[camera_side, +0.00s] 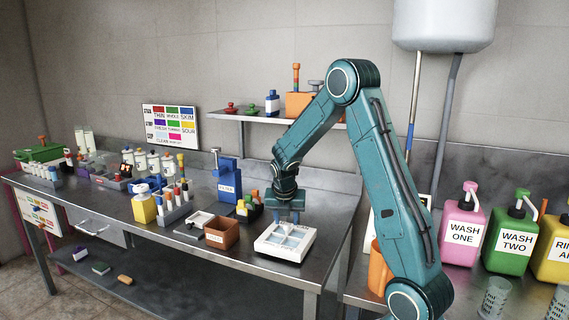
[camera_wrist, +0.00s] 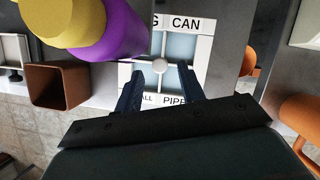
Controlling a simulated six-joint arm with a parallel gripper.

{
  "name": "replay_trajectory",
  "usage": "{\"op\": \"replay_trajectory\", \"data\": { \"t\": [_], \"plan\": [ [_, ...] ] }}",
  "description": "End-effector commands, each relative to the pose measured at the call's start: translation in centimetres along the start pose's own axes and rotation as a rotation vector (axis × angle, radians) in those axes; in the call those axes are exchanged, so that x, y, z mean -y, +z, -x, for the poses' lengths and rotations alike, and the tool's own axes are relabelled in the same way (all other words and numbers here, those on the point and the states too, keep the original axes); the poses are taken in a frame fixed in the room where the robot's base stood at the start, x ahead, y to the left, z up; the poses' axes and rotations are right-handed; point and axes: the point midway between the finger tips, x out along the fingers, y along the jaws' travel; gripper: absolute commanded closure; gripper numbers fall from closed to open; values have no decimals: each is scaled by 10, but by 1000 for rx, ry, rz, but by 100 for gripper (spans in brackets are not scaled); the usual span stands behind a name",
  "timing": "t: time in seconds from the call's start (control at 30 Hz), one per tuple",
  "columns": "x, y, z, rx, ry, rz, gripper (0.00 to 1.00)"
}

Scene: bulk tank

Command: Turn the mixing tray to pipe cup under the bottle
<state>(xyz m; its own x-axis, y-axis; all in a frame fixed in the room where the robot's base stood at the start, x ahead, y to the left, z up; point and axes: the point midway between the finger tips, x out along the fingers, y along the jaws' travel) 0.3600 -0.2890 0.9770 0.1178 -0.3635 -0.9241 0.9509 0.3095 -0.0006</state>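The white mixing tray (camera_side: 300,247) sits near the front edge of the steel bench in the side view. It has pale blue compartments and a small white knob (camera_wrist: 160,65) in the middle. In the wrist view the mixing tray (camera_wrist: 205,25) shows lettering ending in "CAN" at its far edge and "ALL" and "PIPE" at its near edge. My gripper (camera_side: 285,218) is over the tray, pointing down. In the wrist view my gripper (camera_wrist: 158,82) has its fingers apart, either side of the knob, with no clear contact. I cannot tell which object is the bottle.
A purple and yellow cylinder (camera_wrist: 108,32) looms at the upper left of the wrist view, covering part of the tray. A brown open box (camera_side: 222,235) stands left of the tray. A blue labelled dispenser (camera_side: 228,182) and a rack of coloured tops (camera_side: 247,208) stand behind.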

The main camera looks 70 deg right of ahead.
Motion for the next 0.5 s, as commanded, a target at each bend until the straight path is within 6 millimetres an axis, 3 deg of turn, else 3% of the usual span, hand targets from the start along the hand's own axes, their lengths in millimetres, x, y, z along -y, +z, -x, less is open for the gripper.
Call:
{"op": "replay_trajectory", "data": {
  "t": [0.2, 0.5],
  "plan": [
    [0, 0, -26, -1, -1, -1, 61],
    [0, 0, -42, 0, 0, -1, 61]
  ]
}}
